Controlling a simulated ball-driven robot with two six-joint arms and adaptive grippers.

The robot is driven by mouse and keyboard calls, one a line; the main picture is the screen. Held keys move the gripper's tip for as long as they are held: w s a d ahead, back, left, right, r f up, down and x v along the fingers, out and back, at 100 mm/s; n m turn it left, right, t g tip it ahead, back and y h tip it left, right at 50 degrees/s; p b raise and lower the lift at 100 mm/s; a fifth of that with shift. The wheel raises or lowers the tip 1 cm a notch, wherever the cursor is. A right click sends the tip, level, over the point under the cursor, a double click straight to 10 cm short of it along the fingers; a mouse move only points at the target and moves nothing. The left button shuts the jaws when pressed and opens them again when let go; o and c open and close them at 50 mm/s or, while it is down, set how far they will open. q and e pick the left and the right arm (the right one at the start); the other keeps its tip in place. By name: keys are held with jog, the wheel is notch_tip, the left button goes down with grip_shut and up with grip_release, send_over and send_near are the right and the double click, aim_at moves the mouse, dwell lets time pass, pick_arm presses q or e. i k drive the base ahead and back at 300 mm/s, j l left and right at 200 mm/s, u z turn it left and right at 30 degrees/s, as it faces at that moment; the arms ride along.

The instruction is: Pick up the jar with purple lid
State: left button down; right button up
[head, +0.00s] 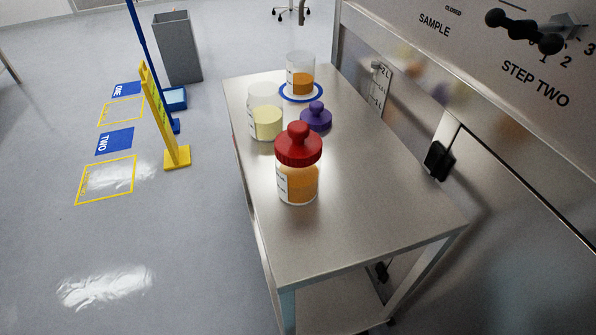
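A purple lid with a knob (316,118) appears to rest directly on the metal table (360,200); I see no jar under it. Just left of it stands an open clear jar with pale yellow contents (266,112). Behind it, an open clear jar with orange contents (300,75) stands upright in a blue ring mark. Nearest me, a jar with orange contents (298,184) stands upright with a red knobbed lid (298,143) on it. Neither of my grippers is in the head view.
A steel machine with black knobs (525,32) and "STEP TWO" lettering borders the table's right side. A yellow floor sign (165,125), a blue pole and a grey bin (177,48) stand left. The table's front half is bare, and the front-left floor is clear.

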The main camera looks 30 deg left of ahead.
aim_at(264, 104)
jog(key=k+u, duration=0.35)
jog(key=k+l+u, duration=0.1)
jog(key=u, duration=0.3)
jog(key=k+j+u, duration=0.1)
jog(key=k+u, duration=0.25)
